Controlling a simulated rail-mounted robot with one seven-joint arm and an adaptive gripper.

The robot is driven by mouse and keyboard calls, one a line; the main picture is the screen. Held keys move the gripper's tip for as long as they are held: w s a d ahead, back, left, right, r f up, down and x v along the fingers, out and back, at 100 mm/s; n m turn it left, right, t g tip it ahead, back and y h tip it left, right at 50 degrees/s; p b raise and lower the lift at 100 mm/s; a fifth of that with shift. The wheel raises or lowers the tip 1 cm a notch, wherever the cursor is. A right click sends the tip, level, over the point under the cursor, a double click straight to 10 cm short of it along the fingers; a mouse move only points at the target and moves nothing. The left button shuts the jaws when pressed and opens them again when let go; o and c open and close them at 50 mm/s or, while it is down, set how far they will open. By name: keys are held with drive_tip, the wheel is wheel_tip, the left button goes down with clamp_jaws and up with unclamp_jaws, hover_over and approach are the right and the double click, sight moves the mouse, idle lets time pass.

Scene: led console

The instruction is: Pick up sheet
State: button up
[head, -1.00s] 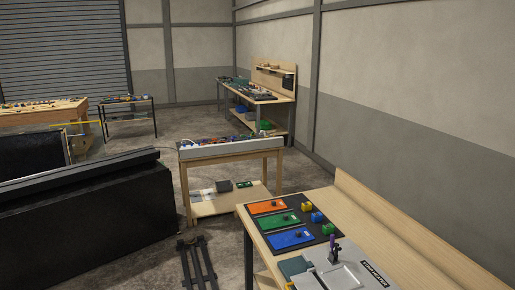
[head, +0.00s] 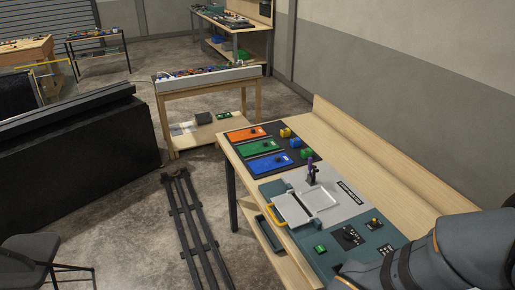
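A pale flat panel (head: 292,209), which may be the sheet, lies at the left front of the grey console plate on the near workbench. A yellow handle-like part (head: 270,216) is at its left edge. A pale square (head: 320,198) with a raised-looking rim is beside it to the right; I cannot tell which of the two is the sheet. My gripper is not in view. Only dark grey links of my arm show at the bottom right, covering the near right part of the bench.
Orange (head: 246,133), green (head: 258,147) and blue (head: 270,163) panels lie on a dark mat. A purple-topped upright part (head: 311,170) stands behind the pale panels. A dark green control plate (head: 350,241) is nearer. Floor rails (head: 193,225) run left of the bench; a dark chair (head: 40,255) stands bottom left.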

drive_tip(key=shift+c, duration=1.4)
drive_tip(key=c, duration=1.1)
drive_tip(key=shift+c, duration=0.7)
